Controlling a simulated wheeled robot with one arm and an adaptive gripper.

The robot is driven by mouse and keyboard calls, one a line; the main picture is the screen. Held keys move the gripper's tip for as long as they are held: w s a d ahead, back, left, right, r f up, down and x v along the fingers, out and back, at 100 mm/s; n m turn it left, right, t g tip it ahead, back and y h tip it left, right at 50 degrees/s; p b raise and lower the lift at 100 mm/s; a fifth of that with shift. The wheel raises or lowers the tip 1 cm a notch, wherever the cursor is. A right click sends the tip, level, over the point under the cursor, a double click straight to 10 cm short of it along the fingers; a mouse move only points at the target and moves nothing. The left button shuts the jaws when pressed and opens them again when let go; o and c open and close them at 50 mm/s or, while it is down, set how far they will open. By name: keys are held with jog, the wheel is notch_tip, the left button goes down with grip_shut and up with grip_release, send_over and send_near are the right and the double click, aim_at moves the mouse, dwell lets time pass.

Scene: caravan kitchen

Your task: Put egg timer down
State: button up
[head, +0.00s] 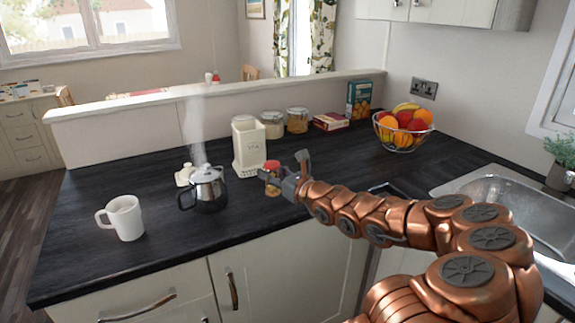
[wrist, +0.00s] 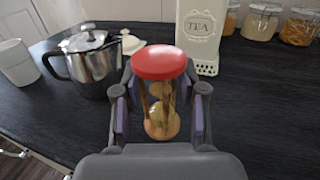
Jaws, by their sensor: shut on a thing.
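The egg timer (wrist: 159,98) is a small hourglass with a red cap and a wooden base. It stands upright between the fingers of my gripper (wrist: 160,112) in the wrist view, and the fingers are shut on it. In the head view the egg timer (head: 271,178) and my gripper (head: 285,182) are over the dark worktop (head: 285,240), in front of the tea tin. I cannot tell whether the timer's base touches the worktop.
A steaming kettle (head: 208,188) and a white mug (head: 124,218) stand to the left. The cream tea tin (head: 249,147) is close behind. Glass jars (head: 297,120), a fruit bowl (head: 403,132) and the sink (head: 515,200) lie to the right. The front worktop is clear.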

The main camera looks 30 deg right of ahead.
jog(key=shift+w+d+f+p, duration=0.7)
jog(key=shift+w+d, duration=0.2)
jog(key=shift+d, duration=0.55)
jog(key=shift+w+d+f+p, duration=0.65)
jog(key=shift+w+d, duration=0.2)
jog(key=shift+d, duration=0.6)
jog(key=shift+w+d+f+p, duration=0.7)
jog(key=shift+w+d, duration=0.2)
jog(key=shift+d, duration=0.55)
jog(key=shift+f, duration=0.1)
jog(key=o, duration=1.2)
jog(key=shift+c, duration=0.2)
jog(key=shift+f, duration=0.1)
jog(key=b+v, duration=0.2)
jog(key=v, duration=0.3)
jog(key=shift+s+f, duration=0.2)
jog(key=shift+s, duration=0.1)
jog(key=shift+v, duration=1.15)
